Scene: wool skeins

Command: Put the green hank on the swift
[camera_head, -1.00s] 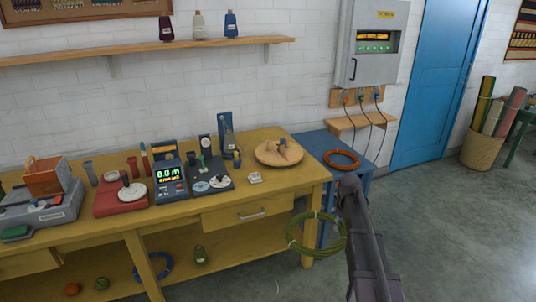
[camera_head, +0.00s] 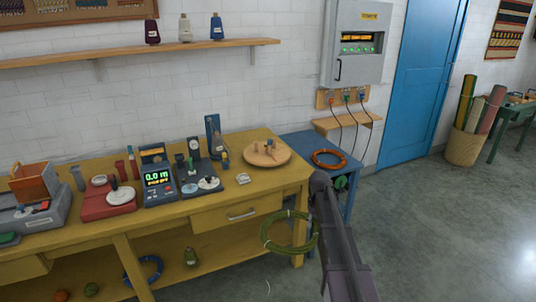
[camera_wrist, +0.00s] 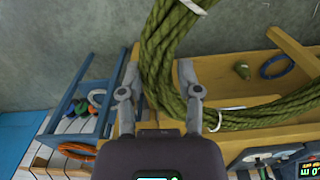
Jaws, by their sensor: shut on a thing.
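The green hank (camera_head: 289,235), an olive coil of twisted yarn, hangs in front of the yellow bench's right end, below the top's level. My gripper (camera_wrist: 160,88) is shut on the hank, with a finger on each side of its strands; the hank also fills the upper middle of the wrist view (camera_wrist: 163,60), with white ties on it. In the head view my arm hides the gripper's fingers. A round wooden disc with pegs (camera_head: 266,152), seemingly the swift, sits on the bench top near its right end, up and left of the hank.
The yellow bench (camera_head: 217,190) carries a display meter (camera_head: 158,180) and a red scale (camera_head: 107,200). A blue stand (camera_head: 300,146) at its right holds an orange hank (camera_head: 328,159). A blue hank (camera_head: 151,268) lies on the lower shelf.

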